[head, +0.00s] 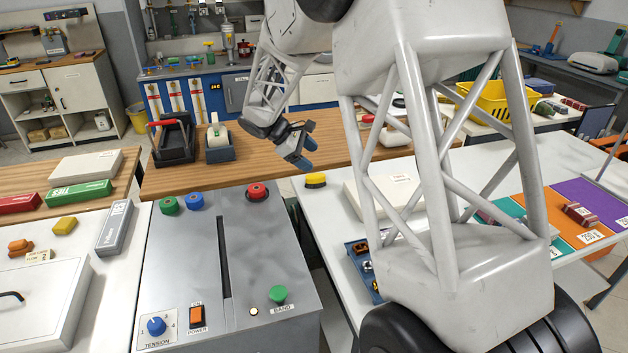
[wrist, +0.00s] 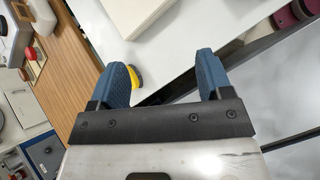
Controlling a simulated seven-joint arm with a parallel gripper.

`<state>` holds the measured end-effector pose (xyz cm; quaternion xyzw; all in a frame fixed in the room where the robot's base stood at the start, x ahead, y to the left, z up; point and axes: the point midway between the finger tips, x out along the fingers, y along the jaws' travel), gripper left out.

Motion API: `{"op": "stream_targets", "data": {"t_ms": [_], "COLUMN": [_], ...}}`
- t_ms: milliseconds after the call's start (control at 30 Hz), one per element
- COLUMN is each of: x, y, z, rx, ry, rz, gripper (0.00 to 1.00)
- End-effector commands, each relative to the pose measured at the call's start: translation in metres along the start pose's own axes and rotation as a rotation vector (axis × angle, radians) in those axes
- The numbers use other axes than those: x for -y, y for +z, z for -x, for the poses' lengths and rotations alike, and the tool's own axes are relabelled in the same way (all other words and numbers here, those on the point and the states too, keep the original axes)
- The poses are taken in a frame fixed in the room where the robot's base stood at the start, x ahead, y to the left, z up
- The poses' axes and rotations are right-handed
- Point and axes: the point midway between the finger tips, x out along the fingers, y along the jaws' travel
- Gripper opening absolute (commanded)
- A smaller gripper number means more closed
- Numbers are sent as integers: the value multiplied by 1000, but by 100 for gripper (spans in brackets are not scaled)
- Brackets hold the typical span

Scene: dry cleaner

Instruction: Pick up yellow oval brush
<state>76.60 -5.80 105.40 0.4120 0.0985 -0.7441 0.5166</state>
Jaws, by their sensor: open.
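The yellow oval brush (head: 315,179) lies on the white table, near its left edge, with a dark underside. In the wrist view the brush (wrist: 136,75) shows beyond my left finger, which partly hides it. My gripper (head: 307,153) has blue fingers and is above the brush and slightly left of it in the head view. In the wrist view my gripper (wrist: 161,62) is open with nothing between its fingers. The brush is nearer the left finger than the middle of the gap.
A grey machine (head: 180,260) with coloured knobs stands left of the brush, across a dark gap. A pale flat box (head: 362,205) lies to its right. A wooden counter (head: 350,150) is behind. A yellow block (head: 64,226) lies on the far left table.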

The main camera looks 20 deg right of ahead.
Motion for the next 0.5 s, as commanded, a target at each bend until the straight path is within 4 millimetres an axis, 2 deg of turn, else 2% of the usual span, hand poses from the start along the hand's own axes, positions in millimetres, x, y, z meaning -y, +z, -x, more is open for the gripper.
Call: {"op": "stream_targets", "data": {"t_ms": [33,500], "x": [-7,-62], "y": [-12,-110], "z": [-5,-44], "rx": [17,186], "ry": [7,94], "rz": [23,242], "gripper": [72,72]}}
